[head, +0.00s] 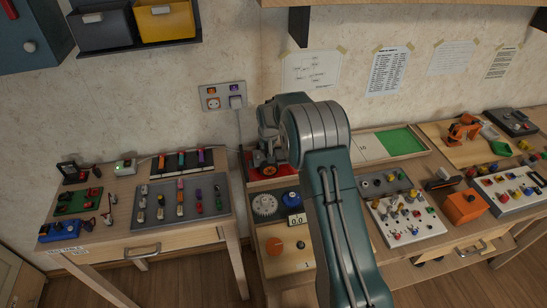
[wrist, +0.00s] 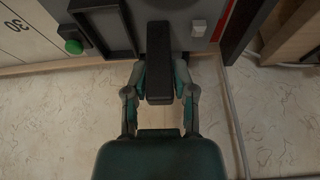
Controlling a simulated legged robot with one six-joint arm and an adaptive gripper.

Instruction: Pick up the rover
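A small wheeled thing with dark tyres and orange hubs, likely the rover (head: 265,167), is at the left end of the right-hand bench by a red surface. My arm hides part of it in the head view. My gripper (wrist: 160,80) points down at the bench edge near the wall in the wrist view. Its two fingers bend in on either side of a long black block-like shape. No wheels show in the wrist view.
A left table (head: 128,225) bears trays of small parts, with a gap to the right-hand bench. Dials (head: 265,205) stand just in front of the red surface. A wall socket (head: 222,97) is close behind. An orange box (head: 465,206) is farther right.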

